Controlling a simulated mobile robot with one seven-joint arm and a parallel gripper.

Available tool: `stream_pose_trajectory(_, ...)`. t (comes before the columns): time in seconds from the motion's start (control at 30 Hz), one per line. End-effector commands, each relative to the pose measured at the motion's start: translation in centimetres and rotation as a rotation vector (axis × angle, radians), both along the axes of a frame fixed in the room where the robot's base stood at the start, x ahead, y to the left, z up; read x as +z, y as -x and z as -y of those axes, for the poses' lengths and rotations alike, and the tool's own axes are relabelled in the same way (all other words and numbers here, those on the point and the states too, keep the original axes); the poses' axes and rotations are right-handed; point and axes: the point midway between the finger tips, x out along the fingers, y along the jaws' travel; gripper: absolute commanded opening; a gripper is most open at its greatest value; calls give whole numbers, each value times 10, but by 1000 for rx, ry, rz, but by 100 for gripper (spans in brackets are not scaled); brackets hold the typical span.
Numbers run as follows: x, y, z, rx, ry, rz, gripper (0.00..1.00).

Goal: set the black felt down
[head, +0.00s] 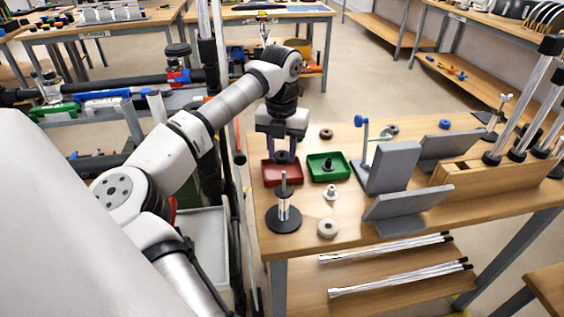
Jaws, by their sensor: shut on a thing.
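My gripper (284,153) points down over the red tray (270,181) on the wooden bench. It is shut on a small dark round piece, which looks like the black felt (285,157). The piece is at or just above the tray; I cannot tell if it touches the tray floor. The fingers hide part of it.
A green tray (315,172) with a dark piece in it stands to the right. A black-based post stand (284,218) is in front. A pale round pad (328,228), a small metal part (330,192) and a brown ring (326,133) lie nearby. Grey angled plates (392,165) stand right.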

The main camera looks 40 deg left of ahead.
Motion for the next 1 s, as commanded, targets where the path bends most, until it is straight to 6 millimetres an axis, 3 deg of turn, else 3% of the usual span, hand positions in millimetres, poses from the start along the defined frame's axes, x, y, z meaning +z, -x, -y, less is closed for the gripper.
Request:
stream_pose_trajectory(0.3, -40, 0, 1, 0, 3, -1, 15)
stream_pose_trajectory(0.67, -46, 0, 0, 0, 1, -2, 15)
stream_pose_trajectory(0.7, -44, 0, 0, 0, 0, -1, 39)
stream_pose_trajectory(0.8, -44, 0, 0, 0, 1, -2, 52)
stream_pose_trajectory(0.87, -44, 0, 0, 0, 1, -2, 57)
stream_pose_trajectory(1.0, -44, 0, 0, 0, 0, -1, 57)
